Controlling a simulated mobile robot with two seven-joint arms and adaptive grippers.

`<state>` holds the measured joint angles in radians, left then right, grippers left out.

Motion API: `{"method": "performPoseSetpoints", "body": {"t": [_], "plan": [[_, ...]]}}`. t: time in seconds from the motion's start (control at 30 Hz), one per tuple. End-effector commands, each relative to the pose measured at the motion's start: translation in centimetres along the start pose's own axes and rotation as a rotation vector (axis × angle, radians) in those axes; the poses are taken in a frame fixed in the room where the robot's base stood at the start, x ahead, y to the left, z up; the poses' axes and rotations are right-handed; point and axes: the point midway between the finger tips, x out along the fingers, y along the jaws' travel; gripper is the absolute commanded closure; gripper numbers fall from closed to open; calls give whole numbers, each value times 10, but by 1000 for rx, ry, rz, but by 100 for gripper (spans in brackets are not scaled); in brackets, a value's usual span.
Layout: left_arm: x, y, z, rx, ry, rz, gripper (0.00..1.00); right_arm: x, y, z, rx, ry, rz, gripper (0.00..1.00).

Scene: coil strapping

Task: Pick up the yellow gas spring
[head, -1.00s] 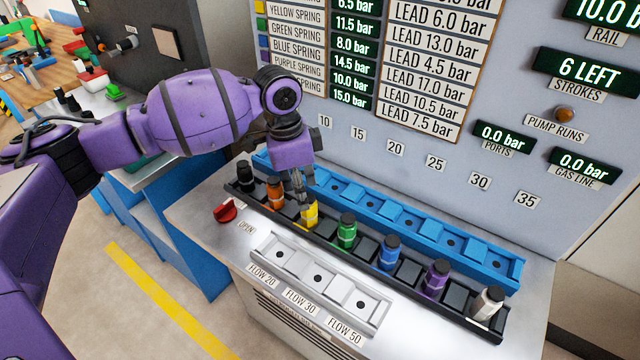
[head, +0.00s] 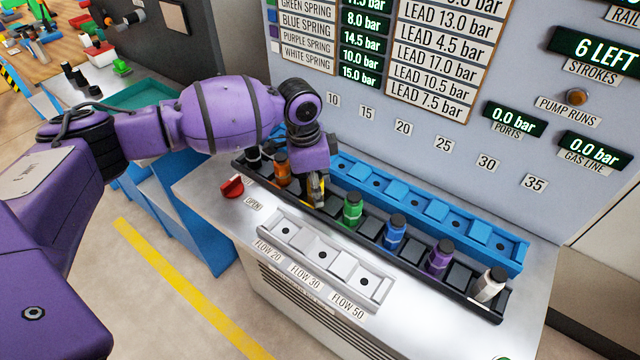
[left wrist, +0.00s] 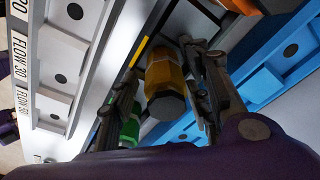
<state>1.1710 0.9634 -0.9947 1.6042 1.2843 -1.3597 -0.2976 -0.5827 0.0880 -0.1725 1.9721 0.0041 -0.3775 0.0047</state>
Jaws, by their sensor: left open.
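The yellow gas spring (head: 323,187) stands in the black rack (head: 262,181), mostly hidden by my left gripper (head: 316,192) in the head view. In the left wrist view the yellow spring (left wrist: 164,72), with a dark cap, is between the two fingers of my left gripper (left wrist: 160,98). The fingers are open on either side of it; I cannot tell whether they touch it. The green spring (head: 352,208) stands to its right in the head view and the orange spring (head: 283,168) to its left. My right gripper is not in view.
Blue (head: 395,231), purple (head: 440,258), white (head: 490,285) and black (head: 253,158) springs share the rack. An empty blue rail (head: 430,210) lies behind it. A grey three-slot flow holder (head: 322,258) and a red knob (head: 232,187) are in front.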

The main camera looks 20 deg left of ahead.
Motion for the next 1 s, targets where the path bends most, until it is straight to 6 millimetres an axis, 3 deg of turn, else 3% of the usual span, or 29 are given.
{"method": "performPoseSetpoints", "body": {"t": [0.07, 0.4, 0.77, 1.0], "plan": [[0, 0, 0, 0, 0, 0, 58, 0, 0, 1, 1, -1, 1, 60], [0, 0, 0, 0, 0, 0, 100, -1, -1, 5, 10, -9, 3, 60], [-3, 0, -1, 0, 2, -1, 100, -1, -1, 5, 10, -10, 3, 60], [-25, -1, -4, 0, 3, -3, 100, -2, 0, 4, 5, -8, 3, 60]]}}
